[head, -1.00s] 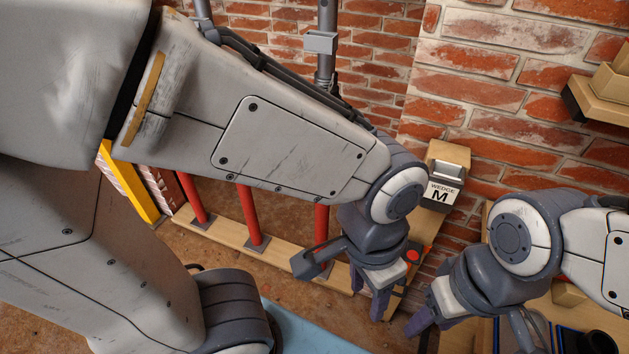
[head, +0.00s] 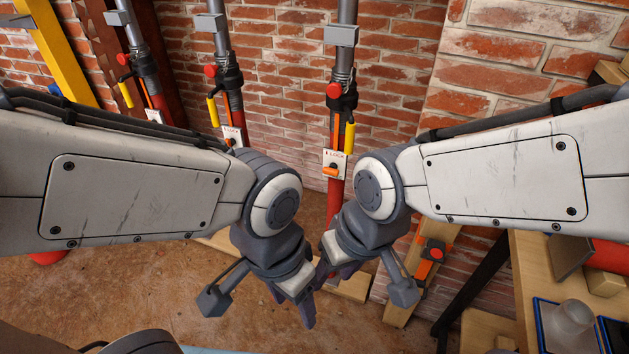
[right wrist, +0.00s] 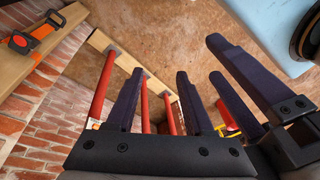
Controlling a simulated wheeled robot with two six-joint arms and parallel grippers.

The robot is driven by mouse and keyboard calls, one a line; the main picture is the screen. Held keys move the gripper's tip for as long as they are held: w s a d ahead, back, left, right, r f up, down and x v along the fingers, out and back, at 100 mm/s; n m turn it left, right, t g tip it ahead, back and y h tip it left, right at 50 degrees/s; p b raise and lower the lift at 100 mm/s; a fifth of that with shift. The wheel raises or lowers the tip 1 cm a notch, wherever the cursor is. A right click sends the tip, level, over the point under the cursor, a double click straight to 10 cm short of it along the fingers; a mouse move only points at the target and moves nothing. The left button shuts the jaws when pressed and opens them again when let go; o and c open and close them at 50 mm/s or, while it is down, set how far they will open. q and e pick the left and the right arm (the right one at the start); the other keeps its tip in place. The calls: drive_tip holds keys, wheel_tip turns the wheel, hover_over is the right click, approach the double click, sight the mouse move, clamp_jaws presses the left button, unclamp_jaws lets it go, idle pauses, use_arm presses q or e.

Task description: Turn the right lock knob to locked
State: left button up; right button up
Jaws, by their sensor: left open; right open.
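The right lock knob (head: 332,171) is a small orange piece on a white plate marked LOCK (head: 343,158), on the rightmost post (head: 336,200). It is too small to read its setting. My right gripper (head: 332,274) is open and empty, below the knob and apart from it; it also shows open in the right wrist view (right wrist: 158,85). My left gripper (head: 294,304) is open and empty, lower and to the left, its fingers close to the right gripper's. Whether the two touch is unclear. The right wrist view shows no lock knob.
Two similar posts stand left, with lock plates (head: 232,134) (head: 154,116). A wooden beam with a red button (head: 436,253) leans near the brick wall (head: 510,60). A wooden bench (head: 520,270) with trays stands at right.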

drive_tip(key=w+a+f+m+t+y+b, duration=0.1)
drive_tip(key=w+a+f+m+t+b, duration=0.3)
drive_tip(key=w, duration=0.4)
drive_tip(key=w+a+f+m+t+y+b, duration=0.1)
drive_tip(key=w+a+f+m+t+b, duration=0.2)
drive_tip(key=w+b, duration=0.45)
drive_tip(key=w+a+f+m+t+y+b, duration=0.15)
drive_tip(key=w+a+f+m+b, duration=0.25)
drive_tip(key=w, duration=0.4)
drive_tip(key=m+t+h+b, duration=0.7)
drive_tip(key=m+h+b, duration=0.5)
drive_tip(key=m+b, duration=0.3)
approach(330, 173)
drive_tip(key=m, duration=0.1)
drive_tip(key=shift+y, duration=0.25)
drive_tip(key=x, duration=1.1)
drive_tip(key=shift+d+b, duration=0.1)
drive_tip(key=shift+b, duration=0.3)
use_arm(q)
wheel_tip(330, 173, down, 34)
drive_tip(key=shift+f, duration=0.1)
use_arm(e)
clamp_jaws()
